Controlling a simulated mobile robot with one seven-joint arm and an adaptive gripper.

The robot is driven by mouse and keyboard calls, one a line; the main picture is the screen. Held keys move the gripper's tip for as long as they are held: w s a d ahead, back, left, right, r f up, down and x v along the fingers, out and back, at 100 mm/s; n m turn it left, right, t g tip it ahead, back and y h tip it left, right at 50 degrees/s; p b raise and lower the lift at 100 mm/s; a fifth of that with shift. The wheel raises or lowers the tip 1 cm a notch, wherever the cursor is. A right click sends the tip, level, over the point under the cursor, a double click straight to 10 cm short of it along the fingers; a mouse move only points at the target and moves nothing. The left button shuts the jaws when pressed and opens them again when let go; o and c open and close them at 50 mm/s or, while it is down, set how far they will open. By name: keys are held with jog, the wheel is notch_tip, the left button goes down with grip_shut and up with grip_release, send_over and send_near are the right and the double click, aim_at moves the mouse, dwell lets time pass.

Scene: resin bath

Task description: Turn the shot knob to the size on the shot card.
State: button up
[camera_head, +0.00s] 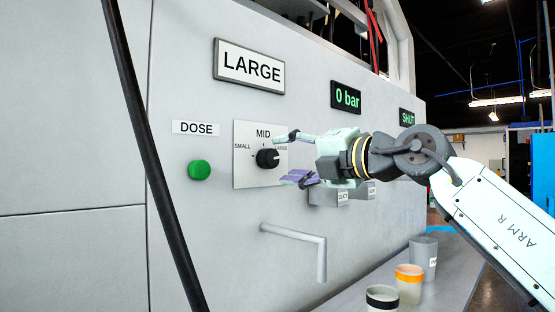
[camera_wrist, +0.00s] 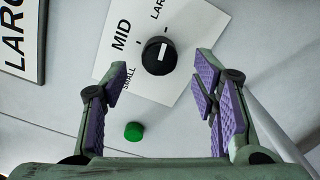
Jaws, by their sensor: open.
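The shot card (camera_head: 249,67) on the wall reads LARGE; its edge shows in the wrist view (camera_wrist: 20,45). The black shot knob (camera_head: 267,158) sits on a white plate marked SMALL, MID and LARGE. Its white line is toward the LARGE side in the head view; its exact alignment is hard to tell. My gripper (camera_head: 290,159) is open in front of the plate, to the right of the knob. In the wrist view the knob (camera_wrist: 155,56) lies beyond and between the open fingertips (camera_wrist: 160,78), apart from both. Nothing is held.
A green DOSE button (camera_head: 199,170) is left of the plate. A grey bent pipe (camera_head: 320,258) juts out below. Displays read 0 bar (camera_head: 346,97) and SHUT (camera_head: 407,117). Several cups, one with an orange band (camera_head: 409,285), stand on the ledge at lower right. A black pole crosses the left.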

jog(key=v, duration=0.8)
